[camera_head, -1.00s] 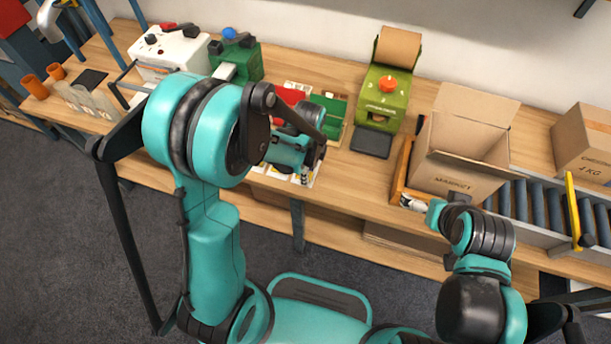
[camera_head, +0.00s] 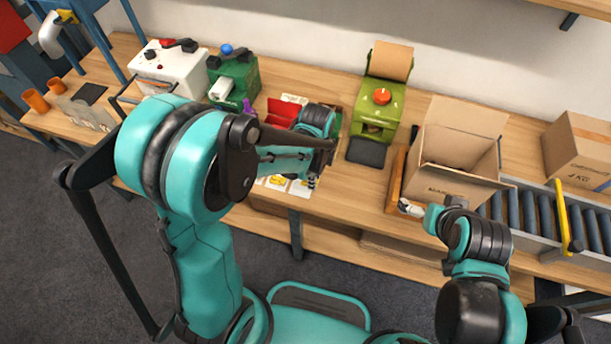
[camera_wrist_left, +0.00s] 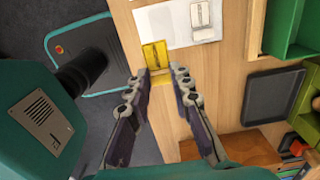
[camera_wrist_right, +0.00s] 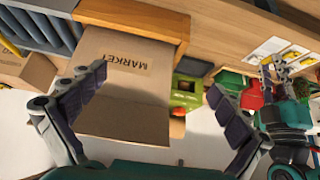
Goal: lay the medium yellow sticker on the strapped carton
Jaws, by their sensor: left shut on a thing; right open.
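My left gripper (camera_wrist_left: 155,82) is shut on a yellow sticker (camera_wrist_left: 154,54), held at its fingertips. In the head view this gripper (camera_head: 312,180) hangs by the right end of the white sticker sheets, and its sticker is too small to make out. A closed carton marked 4 KG (camera_head: 580,150) stands at the far right beyond the rollers; I cannot make out a strap on it. My right gripper (camera_wrist_right: 155,85) is open and empty, in front of the open carton marked MARKET (camera_wrist_right: 125,100).
A roller conveyor (camera_head: 525,212) with a yellow arch (camera_head: 568,218) lies right of the open carton. A green machine with an orange knob (camera_head: 380,100) and a dark pad (camera_head: 366,152) stand mid-table. Bare wood shows in front of the pad.

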